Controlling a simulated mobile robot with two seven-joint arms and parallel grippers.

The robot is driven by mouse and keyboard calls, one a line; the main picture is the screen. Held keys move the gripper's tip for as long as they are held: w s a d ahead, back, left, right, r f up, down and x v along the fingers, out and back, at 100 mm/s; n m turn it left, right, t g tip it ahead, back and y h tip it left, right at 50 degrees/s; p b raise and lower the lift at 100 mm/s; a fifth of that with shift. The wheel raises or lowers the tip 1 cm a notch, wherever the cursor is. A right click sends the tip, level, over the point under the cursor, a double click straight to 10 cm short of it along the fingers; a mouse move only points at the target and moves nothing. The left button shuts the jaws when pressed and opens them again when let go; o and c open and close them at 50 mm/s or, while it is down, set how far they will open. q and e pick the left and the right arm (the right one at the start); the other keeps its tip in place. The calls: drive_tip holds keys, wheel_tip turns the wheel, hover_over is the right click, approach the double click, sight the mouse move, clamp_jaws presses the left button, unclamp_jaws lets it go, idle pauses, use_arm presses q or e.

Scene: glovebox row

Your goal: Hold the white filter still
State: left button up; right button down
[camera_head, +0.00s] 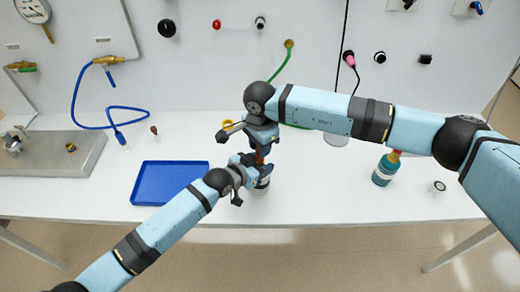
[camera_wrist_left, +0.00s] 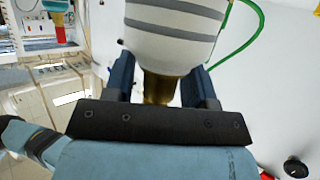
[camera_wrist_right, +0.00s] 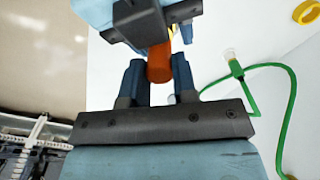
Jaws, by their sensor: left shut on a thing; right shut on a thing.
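The white filter (camera_head: 262,187) stands upright on the white bench near the middle of the head view. In the left wrist view the filter (camera_wrist_left: 175,35) is a white body with grey bands and a brass neck (camera_wrist_left: 160,88). My left gripper (camera_head: 256,168) is shut on the filter, its fingers either side of the neck. My right gripper (camera_head: 262,149) is just above the left one, shut on an orange cylindrical part (camera_wrist_right: 159,66), which lies between its fingers in the right wrist view. The arms hide much of the filter and the orange part.
A blue tray (camera_head: 168,163) lies left of the filter. A teal container (camera_head: 384,172) with an orange top stands to the right. A blue hose (camera_head: 76,95) and a green hose (camera_wrist_right: 289,110) lie toward the back. Bare bench shows between filter and teal container.

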use_arm(q)
drive_tip(key=shift+s+a+f, duration=0.15)
drive_tip(key=shift+s+f, duration=0.1)
drive_tip(key=shift+f, duration=0.4)
use_arm(e)
wheel_tip(320, 180, up, 16)
drive_tip(key=shift+r, duration=0.15)
use_arm(q)
drive_tip(key=o, duration=1)
drive_tip(key=shift+c, duration=0.2)
drive_tip(key=shift+o, duration=0.8)
drive_tip(key=shift+w, duration=0.1)
drive_tip(key=shift+w+r, duration=0.15)
use_arm(e)
drive_tip(key=shift+w, duration=0.15)
use_arm(q)
drive_tip(key=shift+r, duration=0.1)
